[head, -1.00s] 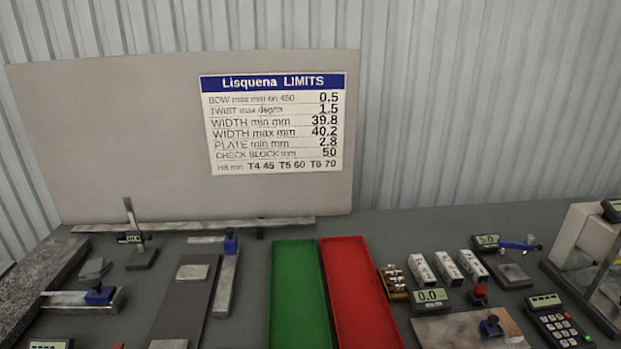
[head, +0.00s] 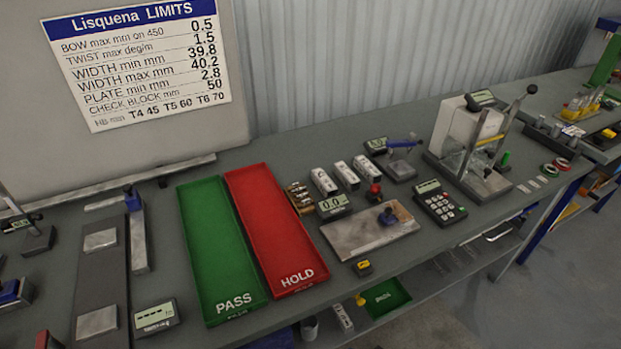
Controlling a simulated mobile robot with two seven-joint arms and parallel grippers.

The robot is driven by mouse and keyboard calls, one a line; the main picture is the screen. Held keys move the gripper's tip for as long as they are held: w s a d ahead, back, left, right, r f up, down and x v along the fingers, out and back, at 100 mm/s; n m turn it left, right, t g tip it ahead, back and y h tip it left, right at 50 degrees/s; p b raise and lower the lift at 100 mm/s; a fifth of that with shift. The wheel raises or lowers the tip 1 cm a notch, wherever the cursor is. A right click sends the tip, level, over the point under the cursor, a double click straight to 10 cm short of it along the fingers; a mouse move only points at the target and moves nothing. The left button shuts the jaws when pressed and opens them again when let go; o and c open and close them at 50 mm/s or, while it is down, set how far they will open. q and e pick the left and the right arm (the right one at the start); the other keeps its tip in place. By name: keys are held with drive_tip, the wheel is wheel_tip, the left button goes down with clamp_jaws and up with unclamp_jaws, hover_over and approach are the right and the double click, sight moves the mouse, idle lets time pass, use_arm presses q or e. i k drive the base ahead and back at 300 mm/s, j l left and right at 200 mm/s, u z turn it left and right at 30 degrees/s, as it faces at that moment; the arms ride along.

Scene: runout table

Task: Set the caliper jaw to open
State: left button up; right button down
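No part is clearly marked as the caliper, and I cannot tell for sure which one its jaw is. A flat metal plate with a blue knob (head: 370,230) lies right of the red tray, with a small display reading 0.0 (head: 333,206) behind it. A narrow metal bar with a blue slider (head: 137,225) lies left of the green tray. Another blue-knobbed metal piece (head: 14,293) is cut off at the left edge. Neither of my grippers is in view.
A green PASS tray (head: 220,245) and a red HOLD tray (head: 275,225) lie side by side mid-table. A keypad device (head: 440,203) and a clear-guarded tester (head: 470,150) stand to the right. A limits board (head: 140,60) stands behind. The front table edge runs diagonally.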

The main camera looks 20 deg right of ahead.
sight(391, 215)
drive_tip(key=z, duration=1.25)
